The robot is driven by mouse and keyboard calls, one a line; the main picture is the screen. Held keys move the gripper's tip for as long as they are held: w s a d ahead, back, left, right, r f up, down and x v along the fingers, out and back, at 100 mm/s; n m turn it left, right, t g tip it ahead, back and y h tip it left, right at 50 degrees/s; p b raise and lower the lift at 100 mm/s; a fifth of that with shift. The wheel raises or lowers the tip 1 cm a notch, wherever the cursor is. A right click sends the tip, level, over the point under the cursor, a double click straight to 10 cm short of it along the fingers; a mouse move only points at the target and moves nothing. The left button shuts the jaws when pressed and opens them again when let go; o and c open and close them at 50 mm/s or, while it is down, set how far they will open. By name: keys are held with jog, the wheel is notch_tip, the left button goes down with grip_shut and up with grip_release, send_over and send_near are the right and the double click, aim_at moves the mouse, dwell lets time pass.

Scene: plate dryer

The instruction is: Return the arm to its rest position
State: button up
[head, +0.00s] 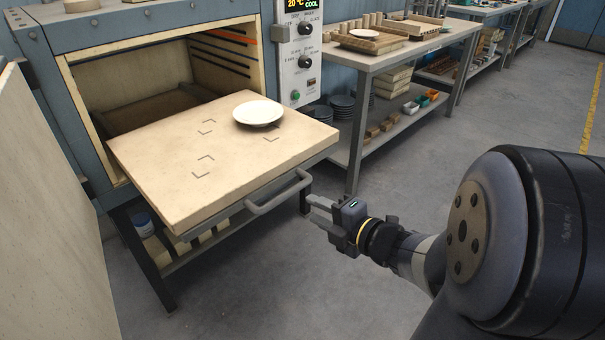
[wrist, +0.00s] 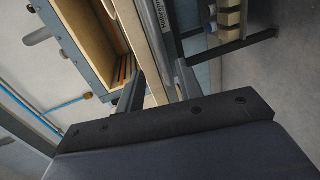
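My gripper (head: 311,207) is at the lower middle of the head view, just right of the drawer's bar handle (head: 280,195). Its two fingers are spread with a gap and nothing held between them. In the wrist view the fingers (wrist: 157,88) stand apart, with the dryer and the drawer edge beyond. The drawer (head: 190,150) is pulled out of the dryer (head: 52,75). A white plate (head: 258,112) lies flat near the drawer's back right part, among dark corner marks.
A grey workbench (head: 430,45) with trays and plates stands right of the dryer, with stacked dark plates on its lower shelf. A pale panel (head: 45,220) stands at the left. The floor (head: 400,150) between my arm and the bench is clear.

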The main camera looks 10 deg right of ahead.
aim_at(286, 194)
jog(key=b+x, duration=0.2)
jog(key=x, duration=0.8)
jog(key=shift+w+a+f, duration=0.1)
jog(key=shift+w+a, duration=0.3)
jog(key=shift+w, duration=0.25)
jog(key=shift+d, duration=0.15)
